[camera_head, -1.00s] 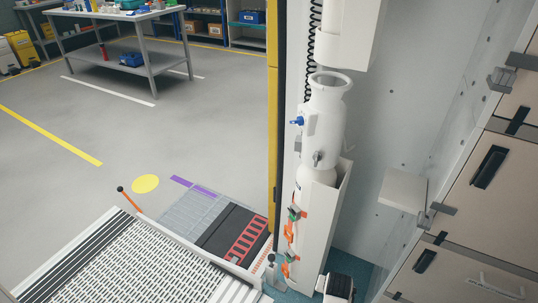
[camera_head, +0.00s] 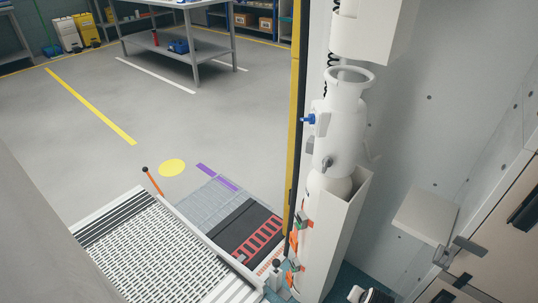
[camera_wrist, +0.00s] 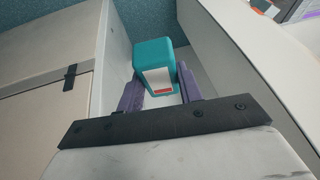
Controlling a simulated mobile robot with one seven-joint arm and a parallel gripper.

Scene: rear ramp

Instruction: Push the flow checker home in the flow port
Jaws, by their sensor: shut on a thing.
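The flow checker appears to be the teal block with a white face and a small red mark (camera_wrist: 158,78) in the wrist view. My gripper (camera_wrist: 160,90) has its purple fingers on both sides of this block and is shut on it. In the head view my gripper and the block are not in sight. A white cylinder (camera_head: 342,130) stands upright in a white holder there, with a blue fitting (camera_head: 309,119) on its left side and a grey knob lower down. I cannot tell which part is the flow port.
A pale shelf (camera_head: 425,215) juts from the right wall near drawer fronts. A ramp (camera_head: 165,245) with an orange lever lies at lower left. Open floor (camera_head: 130,110) and a workbench (camera_head: 180,48) are beyond. In the wrist view, pale panels stand on both sides of the gripper.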

